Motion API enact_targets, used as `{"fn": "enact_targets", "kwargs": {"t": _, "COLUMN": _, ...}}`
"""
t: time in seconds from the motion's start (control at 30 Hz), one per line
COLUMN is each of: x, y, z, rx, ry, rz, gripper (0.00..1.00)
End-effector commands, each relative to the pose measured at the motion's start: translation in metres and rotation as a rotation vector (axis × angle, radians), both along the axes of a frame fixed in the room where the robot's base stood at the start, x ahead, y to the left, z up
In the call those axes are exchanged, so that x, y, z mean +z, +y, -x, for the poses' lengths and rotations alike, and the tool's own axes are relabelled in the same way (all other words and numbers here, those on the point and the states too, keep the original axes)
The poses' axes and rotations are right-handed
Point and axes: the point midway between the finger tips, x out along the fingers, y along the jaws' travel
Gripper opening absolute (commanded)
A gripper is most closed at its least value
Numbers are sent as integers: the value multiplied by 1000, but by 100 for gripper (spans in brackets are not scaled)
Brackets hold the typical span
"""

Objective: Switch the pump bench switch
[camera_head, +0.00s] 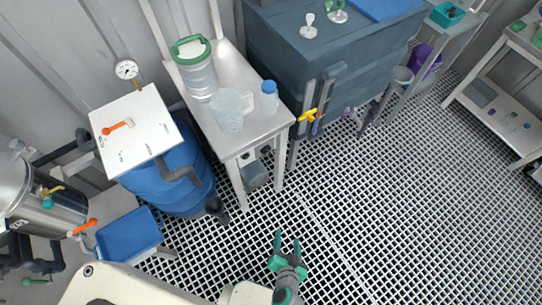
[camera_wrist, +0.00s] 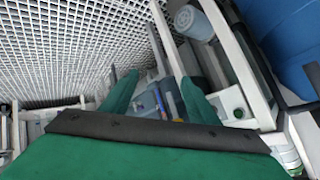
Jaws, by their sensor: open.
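The bench (camera_head: 245,75) is a pale table with a bottle and clear vessels on top. A small light box with a green spot (camera_head: 247,158) sits below its top, near the front legs; it may be the switch, but it is too small to tell its position. A grey pump-like body (camera_head: 256,176) is just below it. In the wrist view a white box with a small green round part (camera_wrist: 238,113) shows right of the fingers. My gripper (camera_head: 287,240) has green fingers, open and empty, over the grating in front of the bench and apart from it. Its fingers also show in the wrist view (camera_wrist: 158,90).
A blue barrel (camera_head: 180,175) with a white top stands left of the bench. A dark tank (camera_head: 310,50) with yellow-handled piping stands to its right. A blue bin (camera_head: 128,233) is at the lower left. Open grating floor (camera_head: 400,200) lies to the right.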

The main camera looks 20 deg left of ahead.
Motion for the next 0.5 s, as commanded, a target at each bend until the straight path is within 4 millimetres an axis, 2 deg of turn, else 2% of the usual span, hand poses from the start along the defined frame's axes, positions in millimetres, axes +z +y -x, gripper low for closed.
{"fn": "enact_targets", "kwargs": {"t": 0.03, "x": -11, "y": 6, "z": -17, "rx": 18, "ry": 12, "rz": -54, "gripper": 55}}
{"fn": "enact_targets", "kwargs": {"t": 0.1, "x": -24, "y": 17, "z": -36, "rx": 54, "ry": 29, "rz": -137, "gripper": 55}}
{"fn": "enact_targets", "kwargs": {"t": 0.23, "x": -30, "y": 39, "z": -77, "rx": 133, "ry": 23, "rz": -301, "gripper": 55}}
{"fn": "enact_targets", "kwargs": {"t": 0.37, "x": -14, "y": 59, "z": -122, "rx": 225, "ry": -28, "rz": -467, "gripper": 55}}
{"fn": "enact_targets", "kwargs": {"t": 0.5, "x": 18, "y": 69, "z": -164, "rx": 318, "ry": -120, "rz": -620, "gripper": 55}}
